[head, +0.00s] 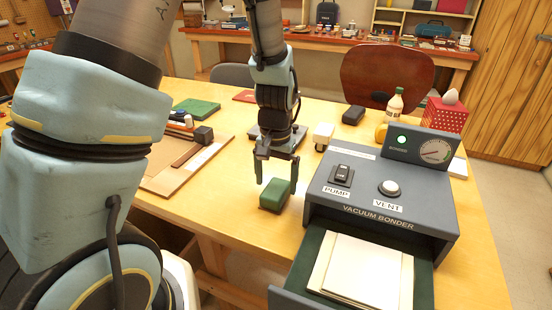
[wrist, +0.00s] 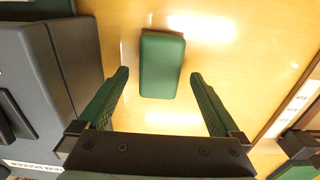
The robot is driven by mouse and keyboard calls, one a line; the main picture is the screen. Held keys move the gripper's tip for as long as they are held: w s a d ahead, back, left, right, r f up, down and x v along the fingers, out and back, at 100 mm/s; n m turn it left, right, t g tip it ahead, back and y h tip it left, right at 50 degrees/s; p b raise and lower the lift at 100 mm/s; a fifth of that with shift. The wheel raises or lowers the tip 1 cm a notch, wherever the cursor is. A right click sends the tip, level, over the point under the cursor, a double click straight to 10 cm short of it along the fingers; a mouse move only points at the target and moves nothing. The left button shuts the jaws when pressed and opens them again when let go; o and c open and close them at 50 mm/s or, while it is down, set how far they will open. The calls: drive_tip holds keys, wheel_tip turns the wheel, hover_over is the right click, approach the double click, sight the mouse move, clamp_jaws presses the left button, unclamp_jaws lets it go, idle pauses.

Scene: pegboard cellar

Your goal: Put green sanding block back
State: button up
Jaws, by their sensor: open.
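The green sanding block (head: 275,195) lies on the yellow wooden table, left of the vacuum bonder. In the wrist view the green block (wrist: 161,64) lies lengthwise just beyond and between the fingertips, with bare table on both sides of it. My gripper (head: 276,172) points down above the block, and its fingers are apart. In the wrist view my gripper (wrist: 160,75) is open and empty, with a green-lined finger on either side. The fingers do not touch the block.
The grey vacuum bonder (head: 385,185) stands right of the block, its drawer (head: 305,265) open with pale sheets inside. Left is a wooden board (head: 155,187) with tools on it. A dark block (head: 353,115), a bottle (head: 394,103) and a red box (head: 445,117) stand behind.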

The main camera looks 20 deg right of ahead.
sight(276, 188)
wheel_tip(276, 188, up, 9)
drive_tip(key=b, duration=0.1)
drive_tip(key=shift+r, duration=0.2)
drive_tip(key=w+a+n+t, duration=0.1)
drive_tip(key=a+n, duration=0.6)
drive_tip(key=a, duration=1.8)
drive_tip(key=shift+a+f+t, duration=0.15)
drive_tip(key=shift+a+t, duration=0.15)
